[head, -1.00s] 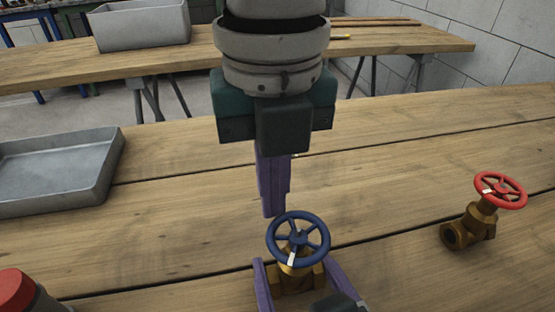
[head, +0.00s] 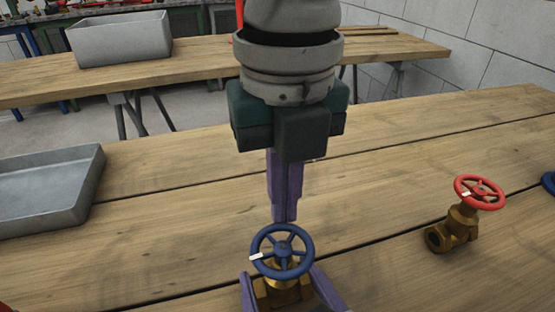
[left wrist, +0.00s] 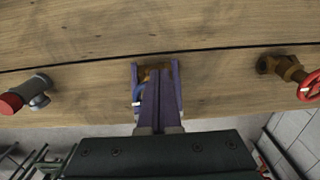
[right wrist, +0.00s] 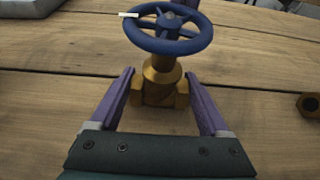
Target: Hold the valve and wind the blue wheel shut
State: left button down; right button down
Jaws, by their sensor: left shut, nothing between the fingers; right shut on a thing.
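The blue wheel (head: 284,249) tops a brass valve (head: 280,292) on the near bench; it also shows in the right wrist view (right wrist: 167,27). A white mark is on the wheel's left rim. My right gripper (right wrist: 160,84) is shut on the brass body, one purple finger on each side. My left gripper (head: 284,217) points down with its purple fingers together, empty, just at the wheel's far rim; I cannot tell if it touches. In the left wrist view its fingers (left wrist: 157,78) hide most of the wheel.
A brass valve with a red wheel (head: 479,191) stands to the right. Part of another blue wheel (head: 549,182) shows at the right edge. A grey tray (head: 60,205) lies at left. A red-topped grey fitting (left wrist: 28,98) shows in the left wrist view. Bare wood lies between.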

pick_arm(q)
jog(key=shift+d, duration=0.2)
notch_tip(320, 180, up, 6)
jog(key=shift+w, duration=0.3)
pick_arm(e)
grip_release()
dwell(0.4)
pick_arm(q)
jog(key=shift+a, duration=0.1)
